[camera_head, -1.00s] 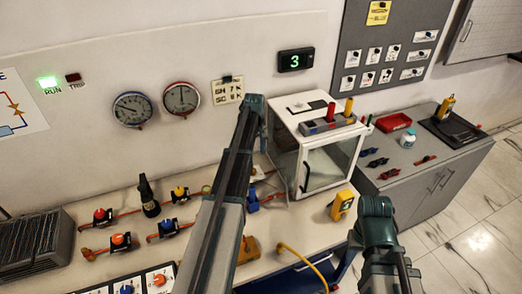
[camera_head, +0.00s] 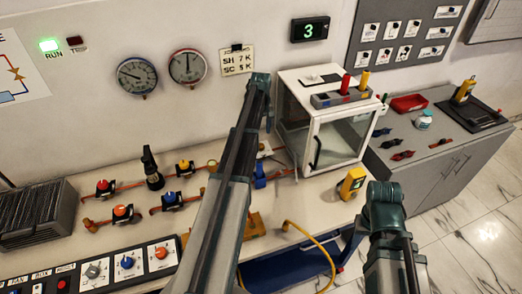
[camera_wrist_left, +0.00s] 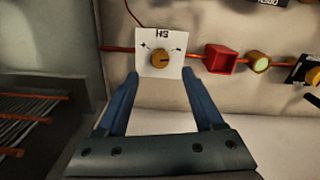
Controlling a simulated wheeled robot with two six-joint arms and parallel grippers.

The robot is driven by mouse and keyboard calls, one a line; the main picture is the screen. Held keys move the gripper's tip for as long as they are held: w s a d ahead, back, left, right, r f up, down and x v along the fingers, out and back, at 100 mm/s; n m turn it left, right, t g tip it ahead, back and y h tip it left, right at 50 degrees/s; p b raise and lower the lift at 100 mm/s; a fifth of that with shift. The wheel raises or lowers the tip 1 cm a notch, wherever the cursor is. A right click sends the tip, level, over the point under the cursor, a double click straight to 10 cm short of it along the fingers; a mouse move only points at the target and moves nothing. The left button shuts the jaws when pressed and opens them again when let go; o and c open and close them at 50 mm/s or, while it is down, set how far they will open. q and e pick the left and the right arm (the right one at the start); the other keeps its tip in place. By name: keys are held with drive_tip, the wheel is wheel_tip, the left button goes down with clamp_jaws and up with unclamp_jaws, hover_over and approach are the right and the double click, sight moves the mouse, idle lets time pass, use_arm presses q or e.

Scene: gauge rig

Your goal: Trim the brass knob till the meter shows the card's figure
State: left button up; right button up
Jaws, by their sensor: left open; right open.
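The brass knob (camera_wrist_left: 160,58) sits on a white plate (camera_wrist_left: 148,41) marked with letters that look like HS, in the left wrist view. My left gripper (camera_wrist_left: 160,74) is open and empty, its blue fingers pointing at the plate from either side just below the knob. I cannot tell whether they touch the plate. The card (camera_head: 237,61) on the wall appears to read SH 7 K, SC 5 K. The black wall display (camera_head: 310,30) shows a green 3.
Two round gauges (camera_head: 137,76) hang left of the card. A white glass-fronted cabinet (camera_head: 327,120) stands on the bench behind my left arm. Coloured valves (camera_head: 123,212) line the bench at left.

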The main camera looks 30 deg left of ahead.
sight(261, 145)
use_arm(q)
wheel_tip(261, 145, down, 8)
drive_tip(key=b, duration=0.6)
drive_tip(key=shift+r, duration=0.15)
drive_tip(key=shift+r, duration=0.1)
clamp_jaws()
